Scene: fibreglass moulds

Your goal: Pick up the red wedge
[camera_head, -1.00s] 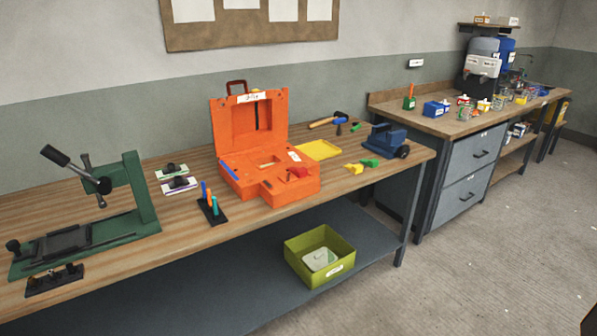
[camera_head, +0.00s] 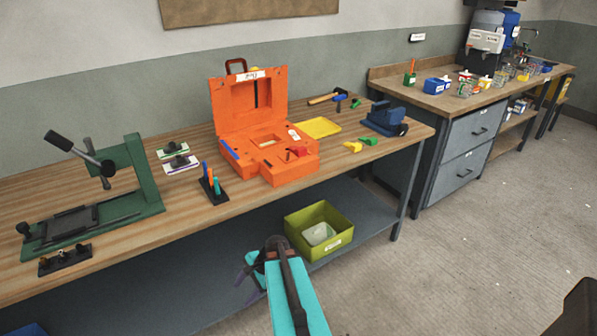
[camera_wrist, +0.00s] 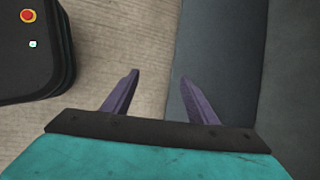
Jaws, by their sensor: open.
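A small red piece, which looks like the red wedge (camera_head: 298,151), lies in the front right part of the open orange case (camera_head: 293,174) on the wooden workbench (camera_head: 120,240). It is small in the head view, so its exact shape is hard to tell. My gripper (camera_head: 247,277) is low in front of the bench, well apart from the case. In the wrist view my gripper (camera_wrist: 157,84) has its two purple fingers spread with nothing between them. The wrist view does not show the red wedge.
A green press (camera_head: 140,178) stands at the left of the bench. A blue vise (camera_head: 384,119) sits at its right end, near a yellow tray (camera_head: 318,128) and yellow pieces. A green bin (camera_head: 308,212) is on the lower shelf. Open floor (camera_head: 480,250) lies to the right.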

